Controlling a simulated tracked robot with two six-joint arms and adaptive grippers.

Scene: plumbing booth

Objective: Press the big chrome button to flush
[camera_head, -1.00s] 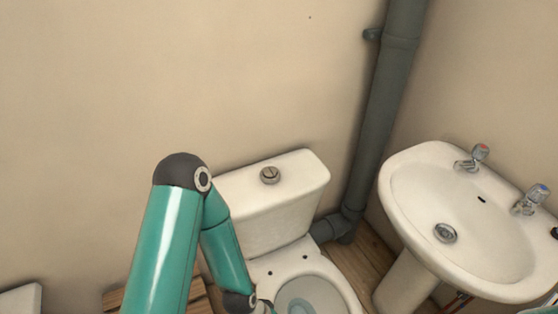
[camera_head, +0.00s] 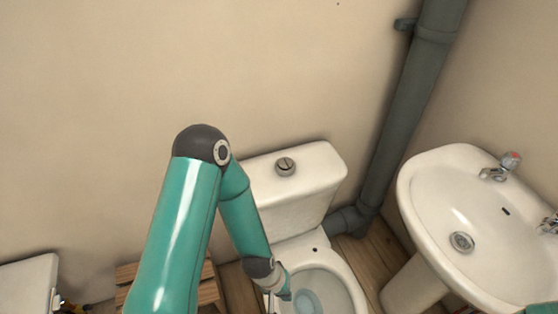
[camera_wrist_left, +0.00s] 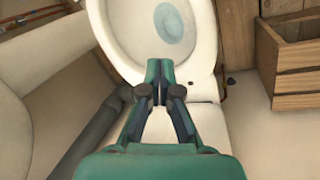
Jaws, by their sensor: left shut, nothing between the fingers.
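The big chrome button (camera_head: 286,166) is a round disc on top of the white toilet cistern (camera_head: 300,203), clear of my arm in the head view. The toilet bowl (camera_head: 346,293) is below and in front of the cistern, its lid not seen. My left gripper (camera_head: 284,293) is low over the bowl's left side in the head view, apart from the button. In the left wrist view my left gripper (camera_wrist_left: 160,70) is shut and empty, with the bowl (camera_wrist_left: 207,35) beyond its tips. The button cannot be made out there. My right gripper is out of view.
A white sink (camera_head: 425,205) with two taps stands at the right. A grey pipe (camera_head: 405,115) runs down the wall behind the toilet. A wooden crate (camera_head: 207,292) is left of the toilet; it also shows in the wrist view (camera_wrist_left: 290,65). The space above the cistern is clear.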

